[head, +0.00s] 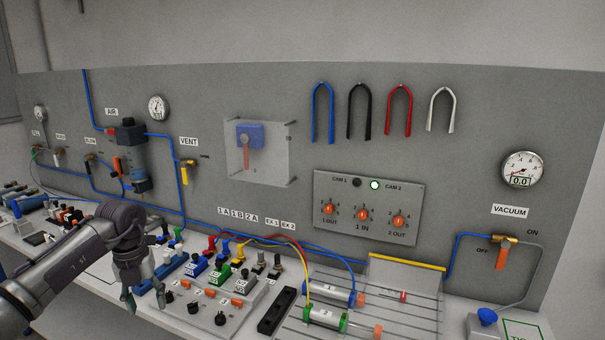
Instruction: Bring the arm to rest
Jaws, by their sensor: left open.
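My left arm (65,262) comes in from the lower left. Its gripper (130,298) points down over the white bench, at the left side of the grey control box (200,318). It is open, and I see nothing between its fingers. Whether its tips touch the bench or a part there cannot be told. My arm and gripper hide some of the bench behind them. My right gripper is not in view.
Valve blocks with coloured tubes (215,265) stand close right of the gripper. Two cylinders (330,292) lie on a slotted plate (415,320). The upright grey panel (460,120) behind carries gauges, valves and hanging tubes. Small parts (70,215) crowd the bench at left.

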